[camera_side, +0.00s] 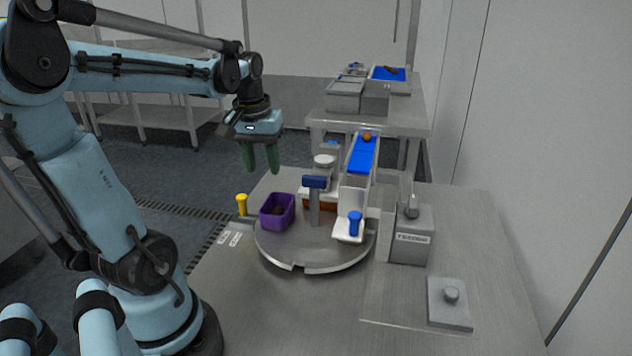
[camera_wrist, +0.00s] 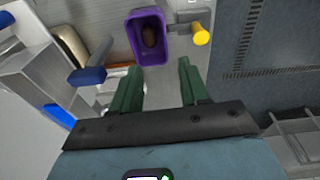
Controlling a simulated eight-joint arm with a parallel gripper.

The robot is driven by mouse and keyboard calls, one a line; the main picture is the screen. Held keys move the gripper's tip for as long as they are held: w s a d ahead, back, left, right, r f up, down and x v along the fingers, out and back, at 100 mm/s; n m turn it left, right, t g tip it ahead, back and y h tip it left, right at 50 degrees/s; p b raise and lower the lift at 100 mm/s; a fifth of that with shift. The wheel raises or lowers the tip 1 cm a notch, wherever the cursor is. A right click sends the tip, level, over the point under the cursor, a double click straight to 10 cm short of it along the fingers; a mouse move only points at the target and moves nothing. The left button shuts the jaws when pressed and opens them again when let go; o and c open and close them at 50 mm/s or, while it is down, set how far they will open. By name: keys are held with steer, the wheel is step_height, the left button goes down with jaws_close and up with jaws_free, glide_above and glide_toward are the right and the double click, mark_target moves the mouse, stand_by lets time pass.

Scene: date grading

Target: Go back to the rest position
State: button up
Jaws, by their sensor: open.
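My gripper (camera_side: 261,168) hangs in the air in the side view, fingers pointing down, above and a little behind the purple bin. Its two green fingers (camera_wrist: 158,85) are apart in the wrist view, with nothing between them. The purple bin (camera_side: 285,222) stands on the left part of the round grey turntable (camera_side: 310,262). A dark brown date (camera_side: 278,210) lies in the bin; bin (camera_wrist: 163,52) and date (camera_wrist: 149,37) also show in the wrist view, beyond the fingertips.
A yellow peg (camera_side: 242,204) stands left of the turntable. A blue-topped post (camera_side: 315,184) rises on it. A blue chute (camera_side: 361,155) carries an orange-brown date (camera_side: 367,137) near its top. A grey box (camera_side: 411,235) stands to the right.

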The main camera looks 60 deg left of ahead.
steer(key=w+d+f+m+t+h, duration=0.1)
steer(key=d+m+t, duration=0.5)
steer(key=d, duration=1.3)
steer(key=w+f+m, duration=0.1)
steer(key=w+m, duration=0.1)
steer(key=m, duration=0.1)
steer(key=shift+w+d, duration=0.15)
steer(key=shift+d, duration=0.25)
